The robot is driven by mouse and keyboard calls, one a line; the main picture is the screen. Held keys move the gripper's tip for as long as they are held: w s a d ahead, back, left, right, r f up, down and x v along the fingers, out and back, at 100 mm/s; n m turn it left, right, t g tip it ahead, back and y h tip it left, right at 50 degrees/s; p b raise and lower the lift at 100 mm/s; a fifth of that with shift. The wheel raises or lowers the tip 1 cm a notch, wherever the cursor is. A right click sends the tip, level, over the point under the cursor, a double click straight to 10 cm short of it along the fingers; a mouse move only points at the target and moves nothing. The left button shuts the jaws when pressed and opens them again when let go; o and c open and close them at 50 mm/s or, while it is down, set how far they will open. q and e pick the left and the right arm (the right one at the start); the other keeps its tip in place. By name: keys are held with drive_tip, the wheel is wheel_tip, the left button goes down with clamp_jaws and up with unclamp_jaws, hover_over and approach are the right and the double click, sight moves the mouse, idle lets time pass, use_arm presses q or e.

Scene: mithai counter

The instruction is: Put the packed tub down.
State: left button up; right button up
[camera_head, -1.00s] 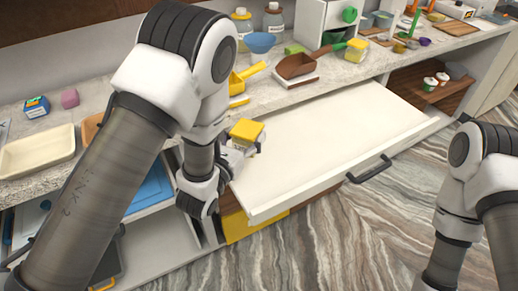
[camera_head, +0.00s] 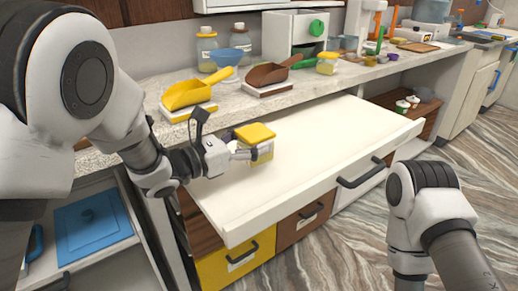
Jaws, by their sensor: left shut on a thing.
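The packed tub (camera_head: 255,143) has a yellow lid and a clear body with a pale label. It is at the left part of the white pull-out board (camera_head: 310,160). My left gripper (camera_head: 246,152) comes in from the left and is shut on the tub. The tub looks upright; I cannot tell whether its base touches the board. My right arm shows at the lower right, but its gripper is out of view.
A yellow scoop (camera_head: 196,90), a brown scoop (camera_head: 272,71), a blue bowl (camera_head: 229,57) and another yellow-lidded tub (camera_head: 327,63) stand on the counter behind. The board right of the held tub is bare. Drawers (camera_head: 303,222) are below it.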

use_arm(q)
drive_tip(key=shift+w+d+f, duration=0.15)
drive_tip(key=shift+w+d, duration=0.2)
drive_tip(key=shift+w, duration=0.3)
drive_tip(key=shift+w+d+f, duration=0.1)
drive_tip(key=shift+w+d, duration=0.2)
drive_tip(key=shift+w, duration=0.3)
wheel_tip(320, 180, down, 3)
drive_tip(key=shift+w+f, duration=0.1)
drive_tip(key=shift+f, duration=0.1)
drive_tip(key=shift+b, duration=0.3)
drive_tip(key=shift+f, duration=0.15)
drive_tip(key=o, duration=1.3)
